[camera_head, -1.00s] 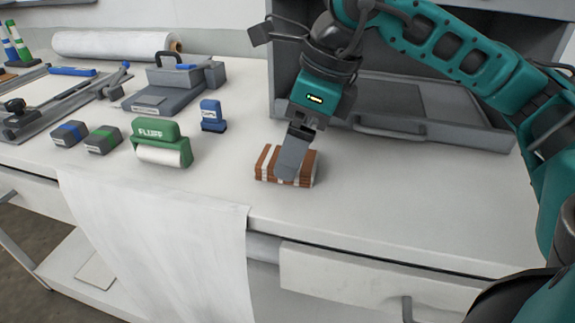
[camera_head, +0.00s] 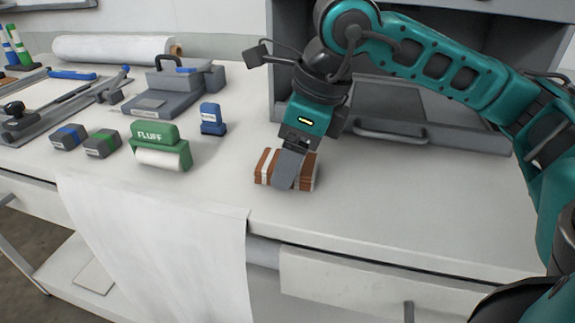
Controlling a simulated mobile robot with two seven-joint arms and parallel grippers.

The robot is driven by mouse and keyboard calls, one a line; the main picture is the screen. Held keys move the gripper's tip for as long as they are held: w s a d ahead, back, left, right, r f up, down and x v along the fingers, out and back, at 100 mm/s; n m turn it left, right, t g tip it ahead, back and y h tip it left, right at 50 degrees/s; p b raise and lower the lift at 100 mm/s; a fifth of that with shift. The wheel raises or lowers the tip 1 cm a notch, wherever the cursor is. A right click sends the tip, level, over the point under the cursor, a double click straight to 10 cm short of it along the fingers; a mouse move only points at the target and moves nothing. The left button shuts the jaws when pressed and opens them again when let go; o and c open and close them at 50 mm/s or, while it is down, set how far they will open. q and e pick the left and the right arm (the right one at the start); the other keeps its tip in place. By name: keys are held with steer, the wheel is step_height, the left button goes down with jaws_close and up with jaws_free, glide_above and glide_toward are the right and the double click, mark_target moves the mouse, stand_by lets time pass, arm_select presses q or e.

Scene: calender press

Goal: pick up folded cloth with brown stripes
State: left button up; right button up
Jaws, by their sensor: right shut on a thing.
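The folded cloth with brown stripes (camera_head: 265,167) is a small brown and white block on the white worktop, near its front edge. My right gripper (camera_head: 289,172) points down over it from above and is shut on it. One grey finger covers the middle of the cloth's front side; the other finger is hidden behind. The cloth appears level, and I cannot tell whether it is clear of the worktop. My left gripper is not in view.
A grey press (camera_head: 470,134) stands behind the cloth. A green FLUFF roller (camera_head: 158,133), a blue block (camera_head: 212,118) and two small grey blocks lie to the left. A white sheet (camera_head: 160,235) hangs over the front edge. The worktop right of the cloth is clear.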

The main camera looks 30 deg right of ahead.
steer(key=shift+c, duration=0.6)
